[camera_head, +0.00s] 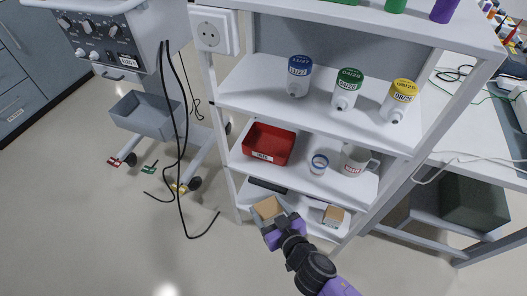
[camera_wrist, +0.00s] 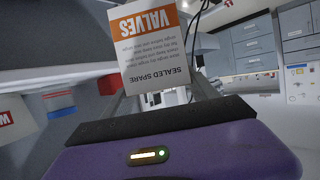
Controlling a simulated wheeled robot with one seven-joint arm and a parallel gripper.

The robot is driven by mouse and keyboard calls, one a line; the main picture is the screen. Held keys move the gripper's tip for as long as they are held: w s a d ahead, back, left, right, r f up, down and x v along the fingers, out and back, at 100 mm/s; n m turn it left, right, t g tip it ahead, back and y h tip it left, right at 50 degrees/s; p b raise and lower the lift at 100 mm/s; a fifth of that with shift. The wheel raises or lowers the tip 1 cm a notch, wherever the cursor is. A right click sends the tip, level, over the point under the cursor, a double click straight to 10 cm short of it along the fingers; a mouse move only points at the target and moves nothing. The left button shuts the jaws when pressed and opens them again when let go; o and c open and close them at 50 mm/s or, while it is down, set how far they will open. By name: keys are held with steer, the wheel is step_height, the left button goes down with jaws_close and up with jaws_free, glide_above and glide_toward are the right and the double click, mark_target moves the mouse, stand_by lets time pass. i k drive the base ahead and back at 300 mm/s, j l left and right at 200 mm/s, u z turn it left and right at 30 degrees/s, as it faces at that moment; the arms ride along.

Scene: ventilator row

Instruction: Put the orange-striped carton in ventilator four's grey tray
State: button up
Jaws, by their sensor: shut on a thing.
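My gripper (camera_head: 274,222) is shut on a carton (camera_head: 267,207), held in front of the lowest shelf. In the wrist view the carton (camera_wrist: 155,50) is white with an orange band reading VALVES and the words SEALED SPARE, upside down in the picture. The head view shows only a tan face of it. A grey tray (camera_head: 146,117) hangs low on the ventilator (camera_head: 108,35) at the upper left, apart from the carton. Its inside looks empty from here. I cannot read a number on this ventilator.
The white shelf unit (camera_head: 318,107) holds several capped containers, a red bin (camera_head: 268,144), a mug (camera_head: 354,160) and another small carton (camera_head: 333,216). Black cables (camera_head: 179,150) hang between shelf and ventilator, trailing onto the floor. The floor at the lower left is clear.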

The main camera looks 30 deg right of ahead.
mark_target(149, 124)
steer(key=i+j, duration=1.15)
steer(key=i, duration=0.15)
steer(key=i+j, duration=1.15)
steer(key=i, duration=0.2)
